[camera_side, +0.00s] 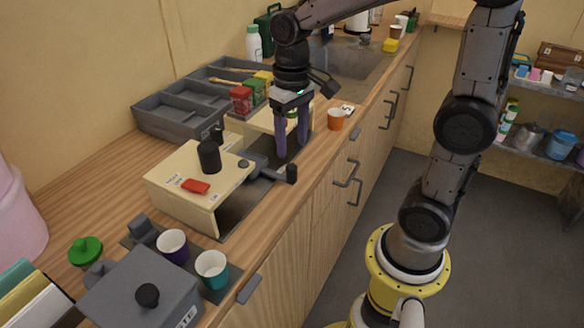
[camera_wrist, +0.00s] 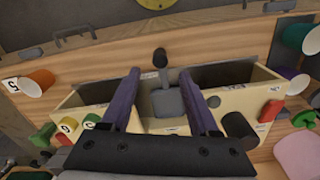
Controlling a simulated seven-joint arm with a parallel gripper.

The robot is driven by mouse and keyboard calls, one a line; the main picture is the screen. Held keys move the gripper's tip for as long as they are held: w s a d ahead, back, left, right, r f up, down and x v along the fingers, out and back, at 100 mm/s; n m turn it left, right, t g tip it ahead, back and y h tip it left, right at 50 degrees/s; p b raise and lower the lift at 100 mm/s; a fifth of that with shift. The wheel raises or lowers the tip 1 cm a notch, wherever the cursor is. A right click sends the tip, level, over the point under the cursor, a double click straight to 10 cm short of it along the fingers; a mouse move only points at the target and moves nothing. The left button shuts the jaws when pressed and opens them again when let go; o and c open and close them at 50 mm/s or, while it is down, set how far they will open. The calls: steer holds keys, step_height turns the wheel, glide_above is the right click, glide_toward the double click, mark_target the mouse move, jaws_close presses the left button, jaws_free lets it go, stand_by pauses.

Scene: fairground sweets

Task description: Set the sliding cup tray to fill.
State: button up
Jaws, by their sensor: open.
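The cream machine (camera_side: 185,205) stands on the counter with two dark front openings. The sliding cup tray (camera_wrist: 168,103) is a small grey plate near the middle between those openings. Contact cannot be told. The small labels are unreadable.
A black cylinder (camera_side: 208,155) and a red switch (camera_side: 195,186) top the machine's left part. An orange cup (camera_side: 335,119) stands to the right. Purple (camera_side: 172,245) and teal (camera_side: 212,268) cups stand near a grey lidded box (camera_side: 140,290). Coloured jars and a grey organiser (camera_side: 172,122) stand behind.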

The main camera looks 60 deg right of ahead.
mark_target(292, 167)
step_height(292, 167, down, 8)
stand_by(0.4)
jaws_close()
stand_by(1.3)
